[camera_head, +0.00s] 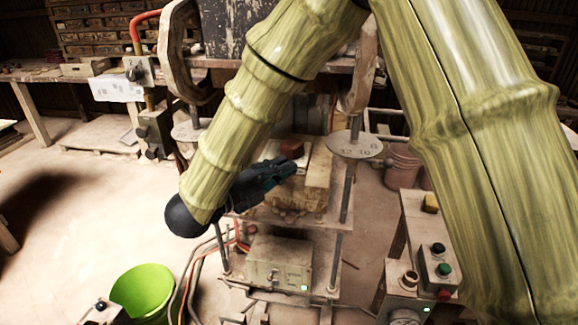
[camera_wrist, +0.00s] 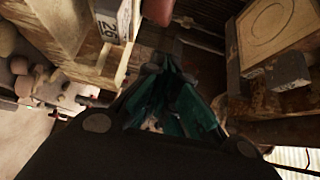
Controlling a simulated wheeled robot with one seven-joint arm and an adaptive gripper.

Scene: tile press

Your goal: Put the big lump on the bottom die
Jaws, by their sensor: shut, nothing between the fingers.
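A reddish-brown lump (camera_head: 291,148) sits on the pale block (camera_head: 316,178) in the middle of the press, which looks like the bottom die. Part of the block is hidden behind my gripper. My gripper (camera_head: 288,168) is shut and empty, just in front of and below the lump in the head view. In the wrist view, the teal fingers of my gripper (camera_wrist: 178,75) are together with nothing seen between them. A reddish thing (camera_wrist: 157,10), likely the lump, shows at the top edge, apart from the fingers. A pale square with a ring (camera_wrist: 278,28), likely a die face, is at the upper right.
Round numbered plates (camera_head: 356,145) and upright rods flank the block. A control box (camera_head: 280,262) is below it. A green bucket (camera_head: 143,291) stands at front left, and a button stand (camera_head: 436,265) at right. Open floor lies to the left.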

